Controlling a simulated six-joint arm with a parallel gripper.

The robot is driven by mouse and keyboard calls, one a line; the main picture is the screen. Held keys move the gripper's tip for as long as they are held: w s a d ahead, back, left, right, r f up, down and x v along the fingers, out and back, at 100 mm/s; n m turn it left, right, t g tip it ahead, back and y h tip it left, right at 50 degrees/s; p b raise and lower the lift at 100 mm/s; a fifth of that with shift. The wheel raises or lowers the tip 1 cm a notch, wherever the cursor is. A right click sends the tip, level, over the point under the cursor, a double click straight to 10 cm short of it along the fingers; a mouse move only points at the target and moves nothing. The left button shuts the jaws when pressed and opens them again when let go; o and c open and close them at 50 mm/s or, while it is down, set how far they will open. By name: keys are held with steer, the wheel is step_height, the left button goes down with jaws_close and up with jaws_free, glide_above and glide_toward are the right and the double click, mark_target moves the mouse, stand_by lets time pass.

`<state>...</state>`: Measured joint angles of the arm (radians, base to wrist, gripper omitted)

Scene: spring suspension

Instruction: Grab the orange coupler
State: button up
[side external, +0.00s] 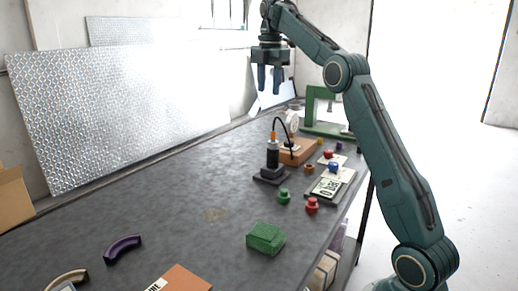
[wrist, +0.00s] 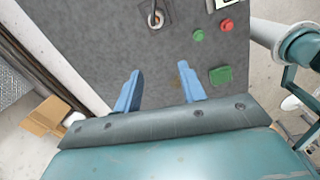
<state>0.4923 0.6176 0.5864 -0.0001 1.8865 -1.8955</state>
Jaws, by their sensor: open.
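My gripper (side external: 270,88) is open and empty, high above the back half of the table, fingers pointing down. In the wrist view its two blue fingers (wrist: 159,72) are apart with only table between them. I cannot tell which is the coupler. The post's top also shows in the wrist view (wrist: 155,20), beyond the fingers. My gripper touches neither.
A green piece (side external: 284,196), a red piece (side external: 312,206) and a green block (side external: 265,238) stand nearer the front. A wooden block (side external: 297,151) and a green frame (side external: 325,112) stand behind. The grey table (side external: 180,205) is mostly clear at left centre.

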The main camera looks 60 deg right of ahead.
mark_target(273, 131)
steer(key=shift+w+d+f+n+g, duration=0.15)
steer(key=shift+d+f+n, duration=0.4)
steer(key=shift+d, duration=0.4)
steer(key=shift+w+d+f+n+g, duration=0.15)
steer(key=shift+d+f+n, duration=0.4)
steer(key=shift+d, duration=0.4)
steer(key=shift+f, duration=0.25)
steer(key=shift+s+f, duration=0.1)
steer(key=shift+f, duration=4.05)
steer(key=shift+d+f, duration=0.1)
steer(key=shift+f, duration=2.5)
jaws_close()
